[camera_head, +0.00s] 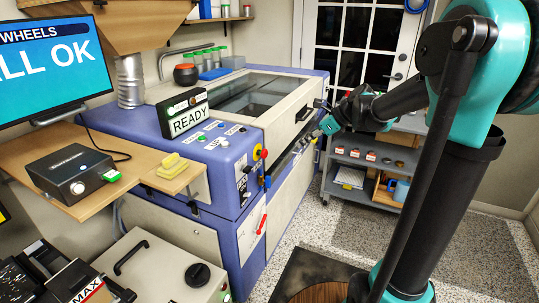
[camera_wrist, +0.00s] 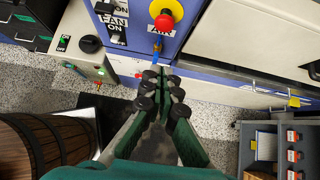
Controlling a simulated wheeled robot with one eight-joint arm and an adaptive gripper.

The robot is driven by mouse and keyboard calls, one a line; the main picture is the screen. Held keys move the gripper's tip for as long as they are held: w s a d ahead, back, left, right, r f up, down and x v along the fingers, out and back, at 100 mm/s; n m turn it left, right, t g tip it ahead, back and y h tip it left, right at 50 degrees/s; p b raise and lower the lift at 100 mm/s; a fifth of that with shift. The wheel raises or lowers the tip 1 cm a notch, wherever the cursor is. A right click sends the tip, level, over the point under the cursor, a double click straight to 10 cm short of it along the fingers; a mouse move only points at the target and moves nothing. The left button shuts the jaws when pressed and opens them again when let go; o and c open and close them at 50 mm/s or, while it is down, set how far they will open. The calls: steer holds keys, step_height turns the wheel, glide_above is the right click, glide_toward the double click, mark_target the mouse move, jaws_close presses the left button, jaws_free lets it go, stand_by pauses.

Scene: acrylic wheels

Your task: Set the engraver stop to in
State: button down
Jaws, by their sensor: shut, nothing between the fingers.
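The engraver (camera_head: 225,160) is a blue and cream machine in the middle of the head view. Its stop is a red mushroom button on a yellow collar (camera_head: 263,153), on the front control panel. The stop (camera_wrist: 165,15) also shows at the top of the wrist view, beyond my fingertips and apart from them. I cannot tell whether the button is in or out. My gripper (camera_wrist: 160,76) is shut and empty, in front of the engraver's front. In the head view my gripper is small, to the right of the stop.
FAN and AIR labels and switches (camera_wrist: 112,20) sit beside the stop. A wooden barrel (camera_wrist: 48,145) stands at lower left in the wrist view. A grey shelf cart (camera_head: 372,165) stands right of the engraver.

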mark_target(262, 153)
steer(key=a+r+x, duration=0.2)
steer(key=x, duration=1)
steer(key=shift+w+a+f, duration=0.25)
steer(key=shift+w+f, duration=0.05)
steer(key=shift+w, duration=0.2)
